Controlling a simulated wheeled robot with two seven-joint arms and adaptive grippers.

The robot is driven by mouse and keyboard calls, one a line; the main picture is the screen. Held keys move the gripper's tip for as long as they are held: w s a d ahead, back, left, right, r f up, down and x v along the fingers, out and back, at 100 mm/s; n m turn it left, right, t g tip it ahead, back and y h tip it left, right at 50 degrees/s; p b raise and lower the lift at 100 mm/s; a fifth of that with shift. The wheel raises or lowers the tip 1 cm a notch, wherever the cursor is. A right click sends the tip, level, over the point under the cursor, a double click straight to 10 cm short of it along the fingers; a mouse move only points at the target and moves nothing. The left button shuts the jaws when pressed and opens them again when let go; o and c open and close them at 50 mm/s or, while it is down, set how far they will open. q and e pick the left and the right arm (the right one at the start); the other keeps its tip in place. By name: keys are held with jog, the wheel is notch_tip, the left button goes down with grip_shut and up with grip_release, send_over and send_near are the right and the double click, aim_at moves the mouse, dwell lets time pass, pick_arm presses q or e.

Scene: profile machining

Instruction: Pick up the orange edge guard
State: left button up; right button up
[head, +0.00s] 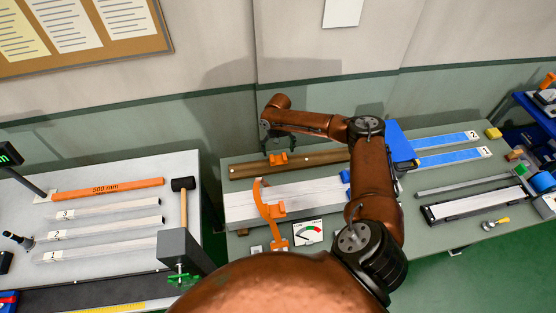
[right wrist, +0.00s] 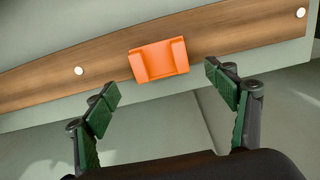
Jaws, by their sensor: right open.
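An orange edge guard (head: 278,159) sits on a brown wooden board at the back of the right-hand table. In the right wrist view the orange edge guard (right wrist: 159,62) is a small U-shaped block on the wood, between and beyond my fingertips. My right gripper (right wrist: 160,84) is open and empty, with its green-padded fingers apart on either side of the guard's line. In the head view my right gripper (head: 266,144) hangs at the board's far side, close to the guard, partly hidden by its own wrist. My left gripper is not in view.
The brown board (head: 318,161) has light round spots. In front lie pale profiles (head: 325,190) with an orange strap (head: 265,208) and a similar orange piece across them. A dial card (head: 308,232) is nearby.

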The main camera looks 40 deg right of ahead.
aim_at(278, 160)
jog(key=f, duration=0.4)
jog(key=shift+s+a+f, duration=0.2)
jog(key=shift+f, duration=0.1)
jog(key=shift+c, duration=0.7)
jog(key=c, duration=1)
jog(key=shift+r, duration=0.15)
